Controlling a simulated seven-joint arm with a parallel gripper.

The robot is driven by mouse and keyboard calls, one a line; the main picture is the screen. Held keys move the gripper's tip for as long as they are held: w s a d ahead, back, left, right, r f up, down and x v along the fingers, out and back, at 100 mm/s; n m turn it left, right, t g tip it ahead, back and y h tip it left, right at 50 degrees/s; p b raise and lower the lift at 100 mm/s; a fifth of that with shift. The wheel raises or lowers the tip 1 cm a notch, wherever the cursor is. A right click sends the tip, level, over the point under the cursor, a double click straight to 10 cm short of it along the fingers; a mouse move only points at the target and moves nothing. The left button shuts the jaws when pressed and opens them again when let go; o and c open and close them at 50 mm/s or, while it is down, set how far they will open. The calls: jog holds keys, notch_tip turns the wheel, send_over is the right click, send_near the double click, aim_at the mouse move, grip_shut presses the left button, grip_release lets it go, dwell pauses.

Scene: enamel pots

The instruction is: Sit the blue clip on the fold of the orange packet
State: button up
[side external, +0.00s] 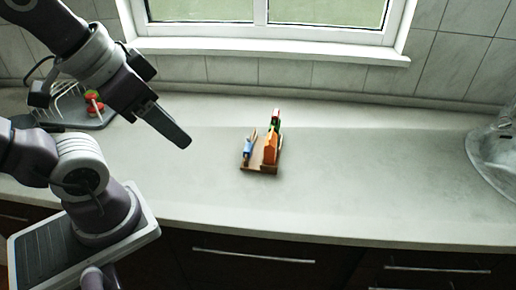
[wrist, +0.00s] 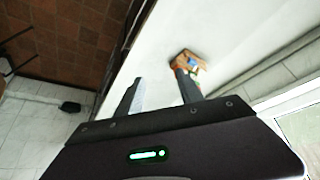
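The orange packet (side external: 270,149) stands upright on a small wooden board (side external: 260,170) in the middle of the counter. The blue clip (side external: 248,148) is at the board's left side, left of the packet and apart from it. A green and red item stands just behind the packet. My gripper (side external: 180,138) is up and to the left of the board, clear of everything. In the wrist view my gripper (wrist: 159,77) has its two fingers spread with nothing between them. The board (wrist: 176,57) shows there beyond the right fingertip, which partly covers the group.
A wire dish rack (side external: 70,105) with red and green items stands at the back left. A clear glass-like object (side external: 493,150) is at the right edge. A window and tiled wall close off the back. The counter around the board is bare.

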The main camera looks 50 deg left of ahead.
jog(key=n+g, duration=0.6)
jog(key=n, duration=0.2)
send_over(248, 139)
jog(key=f, duration=1.3)
jog(key=shift+w+a+f, duration=0.15)
jog(key=shift+a+f, duration=0.05)
jog(key=shift+f, duration=0.2)
notch_tip(248, 139, down, 7)
jog(key=shift+r, duration=0.1)
jog(key=shift+f, duration=0.4)
grip_shut()
